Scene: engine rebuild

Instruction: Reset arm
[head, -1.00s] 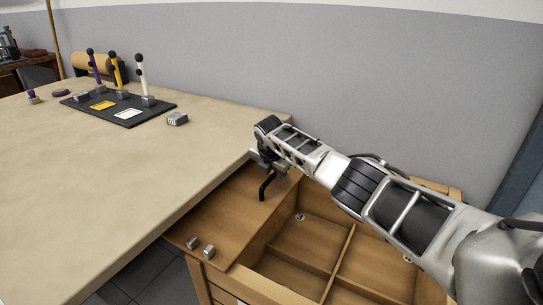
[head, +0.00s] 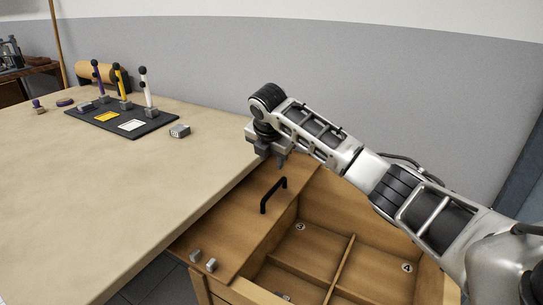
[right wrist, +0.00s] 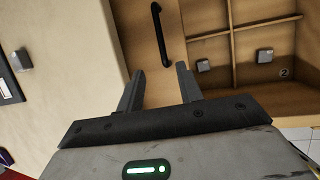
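My right gripper (head: 269,157) hangs above the wooden drawer cabinet, near the right edge of the table. In the right wrist view its two fingers (right wrist: 160,80) stand apart with nothing between them. The black handle (head: 273,195) on the cabinet's wooden lid (head: 235,225) lies below the gripper, apart from it. The handle also shows beyond the fingertips in the right wrist view (right wrist: 161,35). My left gripper is not in view.
The cabinet's open compartments (head: 345,255) bear number discs. Two small grey blocks (head: 204,260) sit on the lid's front corner. On the table (head: 130,190), a black mat (head: 148,130) holds purple, yellow and white levers, with a grey block (head: 180,131) beside it. The table's middle is clear.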

